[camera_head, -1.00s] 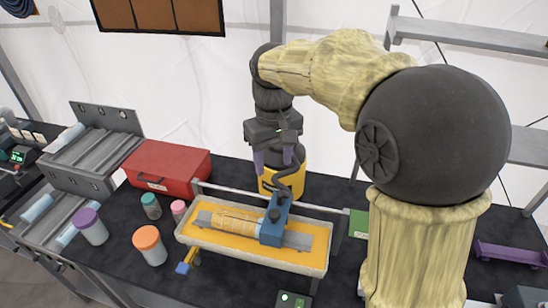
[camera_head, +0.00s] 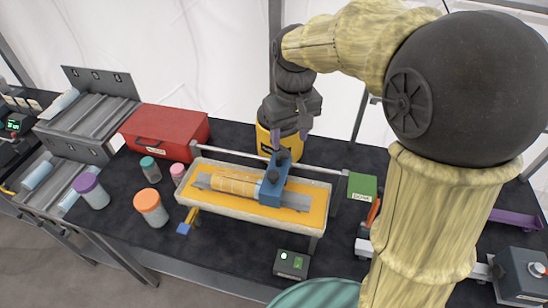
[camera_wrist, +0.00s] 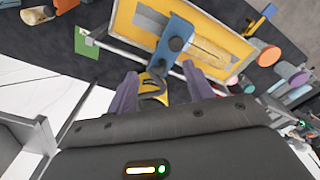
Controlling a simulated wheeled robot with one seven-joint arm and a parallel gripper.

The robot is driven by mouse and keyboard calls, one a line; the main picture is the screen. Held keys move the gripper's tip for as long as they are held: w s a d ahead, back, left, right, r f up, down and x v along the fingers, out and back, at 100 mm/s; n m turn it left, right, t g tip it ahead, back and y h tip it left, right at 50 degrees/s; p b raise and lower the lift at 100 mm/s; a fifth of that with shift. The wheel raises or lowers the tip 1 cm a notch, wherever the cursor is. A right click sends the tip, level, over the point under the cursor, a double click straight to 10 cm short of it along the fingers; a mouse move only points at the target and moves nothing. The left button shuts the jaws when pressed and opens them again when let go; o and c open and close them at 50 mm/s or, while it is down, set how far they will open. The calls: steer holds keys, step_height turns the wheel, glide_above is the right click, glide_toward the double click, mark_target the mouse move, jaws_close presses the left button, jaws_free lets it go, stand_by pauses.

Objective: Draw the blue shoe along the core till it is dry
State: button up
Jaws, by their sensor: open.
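The blue shoe (camera_head: 272,180) sits across the grey bar in the shallow yellow-floored tray (camera_head: 318,222), toward its right half. A dark knob (camera_head: 283,157) stands on top of the shoe. The tan, ringed core (camera_head: 235,184) lies along the bar just left of the shoe.
A rail runs behind the tray. A red box (camera_head: 165,132), orange-lidded jar (camera_head: 150,207), purple-lidded jar (camera_head: 90,190) and teal-lidded jar (camera_head: 150,169) are left. A green box (camera_head: 362,187) is right; a small dark device (camera_head: 291,264) lies in front.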

steer(key=s+d+f+m+t+b, duration=0.1)
steer(key=s+d+f+m, duration=0.3)
steer(key=s+d+f, duration=0.6)
step_height(320, 180, down, 4)
steer(key=shift+s+d+r+m+t+b, duration=0.3)
steer(key=shift+d+t+b, duration=0.1)
steer(key=shift+d+t, duration=0.1)
steer(key=shift+w, duration=0.1)
